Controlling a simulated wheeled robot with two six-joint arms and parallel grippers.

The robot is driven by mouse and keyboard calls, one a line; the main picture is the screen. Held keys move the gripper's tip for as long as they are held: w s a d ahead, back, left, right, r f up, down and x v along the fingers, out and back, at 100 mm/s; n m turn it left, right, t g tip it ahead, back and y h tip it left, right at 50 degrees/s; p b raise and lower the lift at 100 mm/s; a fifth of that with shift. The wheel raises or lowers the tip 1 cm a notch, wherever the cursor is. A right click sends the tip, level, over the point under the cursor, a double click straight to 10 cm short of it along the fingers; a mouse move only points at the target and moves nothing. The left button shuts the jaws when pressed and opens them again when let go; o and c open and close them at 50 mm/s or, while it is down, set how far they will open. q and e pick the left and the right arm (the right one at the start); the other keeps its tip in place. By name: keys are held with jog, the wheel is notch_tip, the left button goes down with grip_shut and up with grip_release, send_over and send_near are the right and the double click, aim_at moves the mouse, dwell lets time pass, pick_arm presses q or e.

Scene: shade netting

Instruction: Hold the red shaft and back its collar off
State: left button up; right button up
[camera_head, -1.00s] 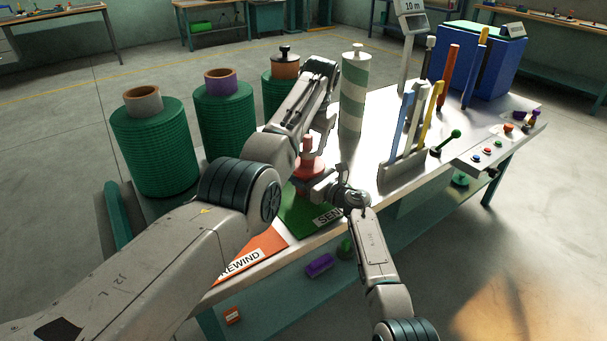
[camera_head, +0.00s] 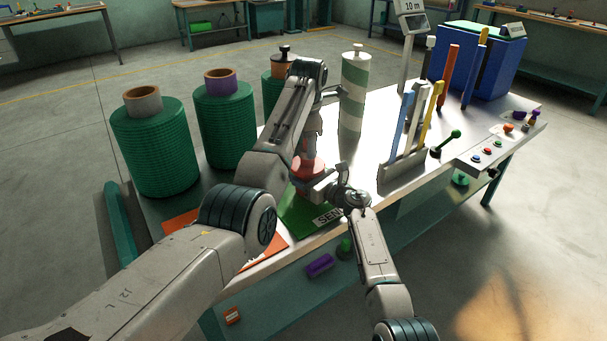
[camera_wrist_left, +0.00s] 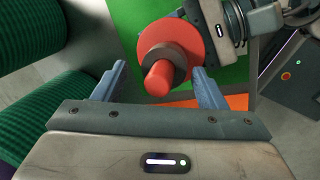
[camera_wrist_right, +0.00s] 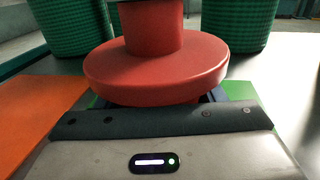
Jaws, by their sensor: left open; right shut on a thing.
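The red shaft stands on the green mat and has a wide red flange (camera_head: 309,168). In the left wrist view, its red tip (camera_wrist_left: 158,80) points toward the camera, with a dark collar (camera_wrist_left: 181,66) around it above the flange. My left gripper (camera_head: 311,138) is open above the flange; in its wrist view the fingers (camera_wrist_left: 157,72) are on either side of the tip, apart from it. My right gripper (camera_head: 320,186) is shut on the red shaft below the flange. In the right wrist view, the flange (camera_wrist_right: 155,72) hides most of its fingers.
Green netting rolls (camera_head: 152,150) stand left of the shaft. A striped roll (camera_head: 354,95) and an upright rack of coloured bars (camera_head: 400,165) stand to the right. An orange mat (camera_wrist_right: 38,105) lies beside the green mat (camera_head: 298,212). The table's front edge is close.

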aim_at(307, 166)
pick_arm(q)
jog(key=shift+f, duration=0.1)
jog(key=shift+f, duration=1.15)
jog(key=shift+c, duration=0.3)
jog(key=c, duration=1.2)
jog(key=n+y, duration=0.1)
jog(key=n, duration=0.3)
jog(key=shift+w+r+n, duration=0.1)
jog(key=shift+n, duration=0.2)
jog(key=shift+n+y, duration=0.3)
jog(key=shift+n, duration=1.7)
